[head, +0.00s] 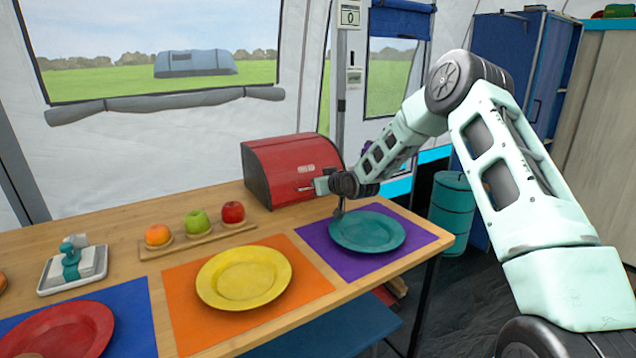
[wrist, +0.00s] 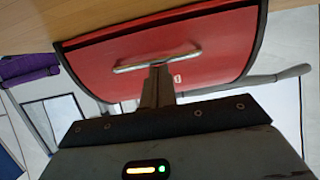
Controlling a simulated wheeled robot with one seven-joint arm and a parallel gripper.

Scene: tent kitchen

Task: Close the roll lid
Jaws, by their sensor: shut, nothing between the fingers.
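The red bread box (head: 262,172) with a curved roll lid (head: 295,160) stands at the back right of the wooden table. A metal bar handle (wrist: 157,62) runs across the lid in the wrist view, where the lid (wrist: 200,50) fills the upper middle. My gripper (head: 316,187) is in front of the box, its fingers shut and empty. The fingertips are at the handle bar in the wrist view (wrist: 157,72); whether they touch it is unclear.
A teal plate (head: 367,232) on a purple mat lies just in front of the box and below my gripper. A wooden board (head: 190,241) with fruit is to the left, a yellow plate (head: 244,278) in front.

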